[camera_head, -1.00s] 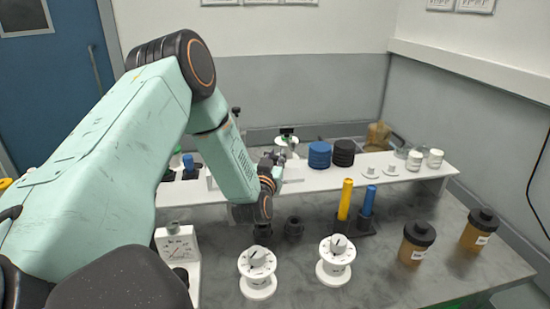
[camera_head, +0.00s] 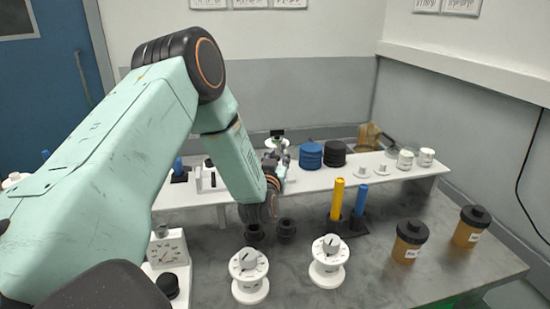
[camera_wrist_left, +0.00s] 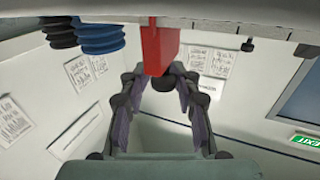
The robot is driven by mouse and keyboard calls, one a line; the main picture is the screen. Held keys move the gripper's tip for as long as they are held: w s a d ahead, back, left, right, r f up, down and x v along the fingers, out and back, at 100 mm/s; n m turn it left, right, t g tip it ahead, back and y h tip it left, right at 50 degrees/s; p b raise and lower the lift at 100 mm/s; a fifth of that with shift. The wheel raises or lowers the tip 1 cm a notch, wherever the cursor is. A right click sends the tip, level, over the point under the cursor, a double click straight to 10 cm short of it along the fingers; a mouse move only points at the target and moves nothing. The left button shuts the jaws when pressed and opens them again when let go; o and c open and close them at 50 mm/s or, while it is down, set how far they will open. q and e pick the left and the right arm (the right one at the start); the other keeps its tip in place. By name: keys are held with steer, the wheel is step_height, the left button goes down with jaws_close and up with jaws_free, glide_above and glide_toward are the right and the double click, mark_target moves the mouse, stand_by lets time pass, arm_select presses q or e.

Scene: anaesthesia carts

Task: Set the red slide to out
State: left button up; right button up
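The red slide (camera_wrist_left: 160,45) shows as a red block at the top of the left wrist view, its lower end between my left fingertips. My left gripper (camera_wrist_left: 158,76) has its two fingers apart, one on each side of the block; I cannot tell whether either touches it. In the head view, my left gripper (camera_head: 279,158) is partly hidden by its own wrist and reaches over the white shelf. The red slide is hidden in the head view, so its setting cannot be read. My right gripper is not in view.
The white raised shelf (camera_head: 405,178) carries blue discs (camera_head: 311,155), black discs (camera_head: 335,153) and white jars. On the grey counter are two white dials (camera_head: 249,264) (camera_head: 328,262), yellow and blue sticks in a dark holder, and brown jars (camera_head: 409,242). A white gauge box (camera_head: 168,250) stands left.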

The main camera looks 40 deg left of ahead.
arm_select(q)
steer(key=shift+o, duration=1.2)
steer(key=shift+w+d, duration=0.15)
steer(key=shift+s+a, duration=0.2)
steer(key=v, duration=1.2)
steer(key=shift+w, duration=0.1)
